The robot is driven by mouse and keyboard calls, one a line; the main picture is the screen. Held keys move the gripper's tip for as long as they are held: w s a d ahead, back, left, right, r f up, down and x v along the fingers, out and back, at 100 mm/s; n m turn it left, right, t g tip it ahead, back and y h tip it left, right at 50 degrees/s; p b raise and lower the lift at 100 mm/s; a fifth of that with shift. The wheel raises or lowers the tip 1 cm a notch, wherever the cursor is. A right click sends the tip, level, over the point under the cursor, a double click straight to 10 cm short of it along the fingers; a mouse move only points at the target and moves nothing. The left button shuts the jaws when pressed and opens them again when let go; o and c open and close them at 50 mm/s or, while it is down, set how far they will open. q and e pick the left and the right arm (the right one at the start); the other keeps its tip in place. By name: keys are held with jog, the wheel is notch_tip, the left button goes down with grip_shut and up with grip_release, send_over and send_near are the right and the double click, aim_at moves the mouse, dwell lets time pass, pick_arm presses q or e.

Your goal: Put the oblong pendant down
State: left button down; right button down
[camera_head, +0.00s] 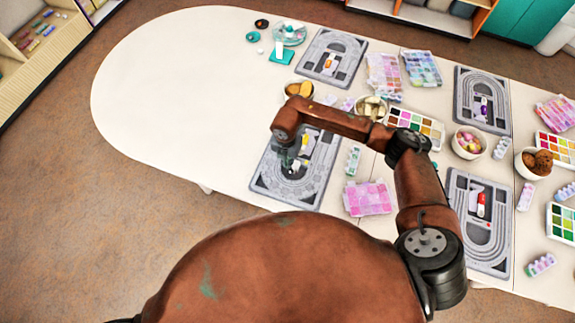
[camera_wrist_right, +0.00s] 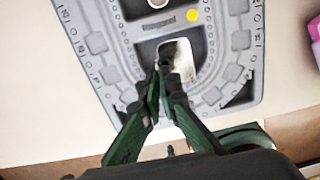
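The oblong pendant (camera_wrist_right: 184,56) is a pale, rounded plate in the right wrist view, at the dark lower recess of the grey bead board (camera_wrist_right: 108,72). The fingers of my right gripper (camera_wrist_right: 165,68) are close together at its left edge and appear shut on it. They cover part of it, and I cannot tell whether it touches the recess floor. In the head view my right gripper (camera_head: 288,160) is low over the near left bead board (camera_head: 270,178); the pendant is hard to make out there. My left gripper is not in view.
A yellow round piece (camera_wrist_right: 192,15) lies on the board above the recess. A pink bead box (camera_head: 368,198) and a small clear case (camera_head: 352,160) stand right of the board. Bowls, trays and other boards fill the table's right. The table's left (camera_head: 170,90) is clear.

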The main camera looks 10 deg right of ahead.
jog(key=shift+f, duration=1.2)
jog(key=shift+f+b, duration=0.3)
jog(key=shift+f, duration=0.3)
jog(key=c, duration=2.2)
grip_release()
jog(key=shift+o, duration=0.2)
jog(key=shift+r, duration=0.1)
notch_tip(320, 180, up, 13)
jog(key=shift+s+a+p, duration=0.15)
jog(key=shift+p, duration=0.2)
